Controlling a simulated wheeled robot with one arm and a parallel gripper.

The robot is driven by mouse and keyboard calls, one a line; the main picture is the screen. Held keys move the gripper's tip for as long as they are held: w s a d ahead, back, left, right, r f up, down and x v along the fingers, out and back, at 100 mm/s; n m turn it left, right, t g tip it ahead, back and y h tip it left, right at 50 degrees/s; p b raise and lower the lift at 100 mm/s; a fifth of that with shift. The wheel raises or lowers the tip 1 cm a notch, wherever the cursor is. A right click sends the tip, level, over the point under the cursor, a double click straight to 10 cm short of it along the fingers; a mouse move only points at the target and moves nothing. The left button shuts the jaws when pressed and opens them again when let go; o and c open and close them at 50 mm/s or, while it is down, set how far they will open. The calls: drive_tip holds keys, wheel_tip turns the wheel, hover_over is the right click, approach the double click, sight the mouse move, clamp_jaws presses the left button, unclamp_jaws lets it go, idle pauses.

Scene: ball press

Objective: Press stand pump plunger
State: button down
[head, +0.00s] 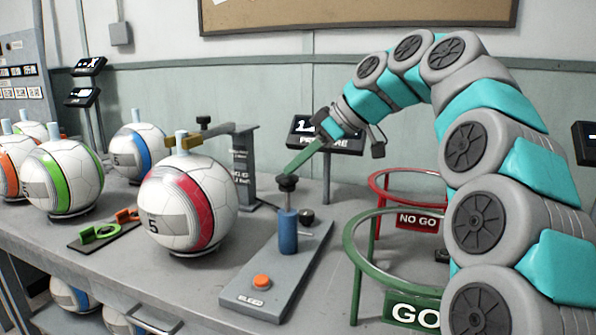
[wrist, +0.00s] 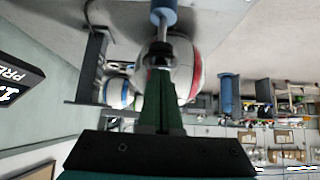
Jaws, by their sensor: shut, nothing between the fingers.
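The stand pump is a blue cylinder (head: 288,232) upright on a grey base plate (head: 253,301). Its black plunger knob (head: 287,183) sits on top, with a short length of rod visible between knob and cylinder. My gripper (head: 290,170) is shut, its green fingers slanting down to the left with the tips right at the top of the knob. I cannot tell whether they touch it. In the wrist view the shut fingers (wrist: 160,72) point at the dark knob (wrist: 160,50), and the blue cylinder (wrist: 163,14) shows beyond it.
A white and red ball (head: 187,205) stands close left of the pump. An orange button (head: 262,281) is on the base plate's front. A green GO ring (head: 362,262) and a red NO GO ring (head: 377,200) stand to the right. A display (head: 345,146) stands behind.

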drive_tip(key=p+v, duration=0.3)
drive_tip(key=v, duration=0.6)
drive_tip(key=shift+d+r, duration=0.25)
drive_tip(key=shift+d, duration=0.05)
drive_tip(key=shift+s, duration=0.15)
